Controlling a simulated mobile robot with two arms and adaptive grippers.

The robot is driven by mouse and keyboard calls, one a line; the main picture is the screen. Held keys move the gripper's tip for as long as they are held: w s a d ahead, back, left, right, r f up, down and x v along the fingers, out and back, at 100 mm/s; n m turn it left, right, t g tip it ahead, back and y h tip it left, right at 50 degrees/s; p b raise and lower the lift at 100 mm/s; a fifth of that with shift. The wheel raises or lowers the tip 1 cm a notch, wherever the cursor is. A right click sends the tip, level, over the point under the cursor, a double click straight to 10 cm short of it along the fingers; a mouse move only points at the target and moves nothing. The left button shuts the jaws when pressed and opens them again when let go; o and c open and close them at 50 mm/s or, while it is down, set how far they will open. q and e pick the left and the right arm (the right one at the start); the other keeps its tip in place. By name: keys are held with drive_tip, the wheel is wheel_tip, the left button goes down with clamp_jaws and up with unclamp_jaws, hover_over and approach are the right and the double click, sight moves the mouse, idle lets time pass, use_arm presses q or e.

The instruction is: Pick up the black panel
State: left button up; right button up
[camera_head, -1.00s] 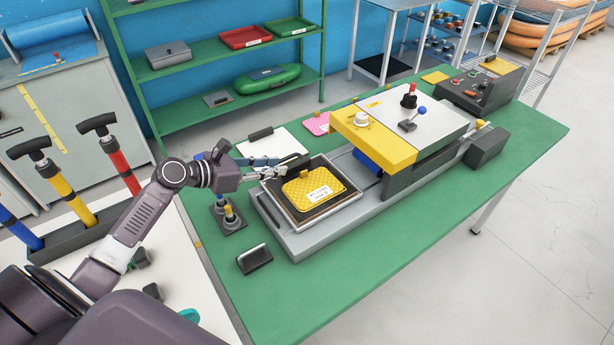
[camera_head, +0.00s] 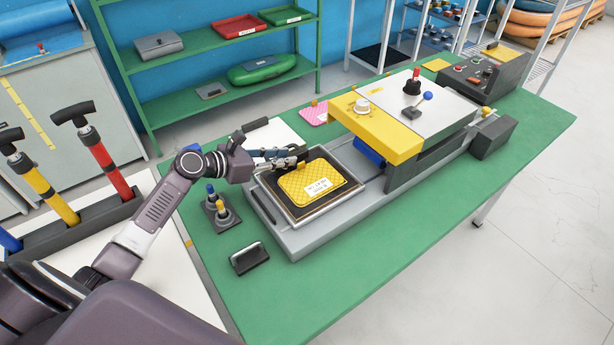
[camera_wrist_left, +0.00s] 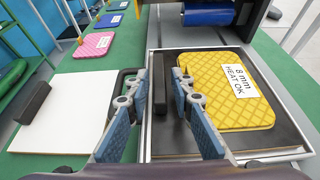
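The black panel (camera_wrist_left: 175,136) lies in a silver-rimmed tray (camera_head: 294,222) on the grey machine bed, with a yellow quilted pad (camera_head: 308,184) labelled "8 mm HEAT OK" on top of it. A dark upright bar (camera_wrist_left: 160,96) stands at the panel's left edge in the left wrist view. My left gripper (camera_head: 288,158) is at the tray's far-left edge. In the left wrist view its two blue-padded fingers (camera_wrist_left: 160,112) are spread, with the bar between them and a gap on each side. Whether they touch the panel cannot be told. My right gripper is not in view.
The yellow-fronted press (camera_head: 375,134) stands right of the tray. A white board (camera_wrist_left: 62,112) with a dark handle lies beyond the gripper. A peg stand (camera_head: 219,211) and a black-handled block (camera_head: 249,258) sit at left. The green table's front (camera_head: 370,275) is clear.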

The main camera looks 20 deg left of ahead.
sight(293, 155)
use_arm(q)
drive_tip(key=x, duration=0.3)
drive_tip(key=shift+w+d, duration=0.1)
drive_tip(key=shift+w, duration=0.2)
drive_tip(key=shift+s, duration=0.1)
clamp_jaws()
drive_tip(key=shift+r, duration=0.1)
